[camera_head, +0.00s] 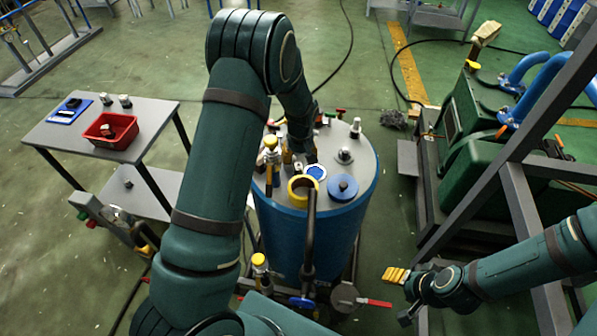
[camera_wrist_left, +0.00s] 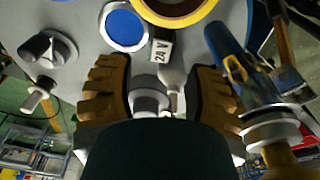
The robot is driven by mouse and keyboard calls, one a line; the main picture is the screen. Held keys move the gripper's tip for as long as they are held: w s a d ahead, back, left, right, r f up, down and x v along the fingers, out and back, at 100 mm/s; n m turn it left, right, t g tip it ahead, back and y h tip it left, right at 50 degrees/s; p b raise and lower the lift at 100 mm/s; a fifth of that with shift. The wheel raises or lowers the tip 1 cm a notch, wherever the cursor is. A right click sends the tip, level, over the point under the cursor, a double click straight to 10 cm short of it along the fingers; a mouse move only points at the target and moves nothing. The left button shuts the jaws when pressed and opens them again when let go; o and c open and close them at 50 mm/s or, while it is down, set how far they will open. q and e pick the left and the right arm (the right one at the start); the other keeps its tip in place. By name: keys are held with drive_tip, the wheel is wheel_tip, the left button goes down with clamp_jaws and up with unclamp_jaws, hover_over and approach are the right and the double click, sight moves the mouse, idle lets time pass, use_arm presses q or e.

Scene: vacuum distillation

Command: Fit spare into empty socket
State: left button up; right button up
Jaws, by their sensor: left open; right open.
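My left gripper (camera_head: 300,152) is open over the grey lid (camera_head: 357,160) of the blue tank. In the left wrist view its yellow-brown fingers (camera_wrist_left: 158,95) stand either side of a short grey round fitting (camera_wrist_left: 150,97) and a pale bulb-like piece (camera_wrist_left: 173,88). I cannot tell whether the fingers touch them. A small "24 V" label (camera_wrist_left: 160,49) lies just beyond. The red bin (camera_head: 106,139) on the side table holds a small dark-and-white piece. I cannot identify the spare or the empty socket for certain. My right gripper (camera_head: 398,290) is open and empty, right of the tank.
The lid carries a yellow-ringed port (camera_head: 297,197), a blue round window (camera_head: 316,172), a blue cap (camera_head: 343,187) and metal fittings. The side table (camera_head: 150,115) also holds a blue tray (camera_head: 69,111) and two small pale-topped items. A grey frame stands right.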

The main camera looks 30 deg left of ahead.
sight(298, 166)
use_arm(q)
drive_tip(key=f, duration=0.5)
drive_tip(key=shift+w+a, duration=0.25)
clamp_jaws()
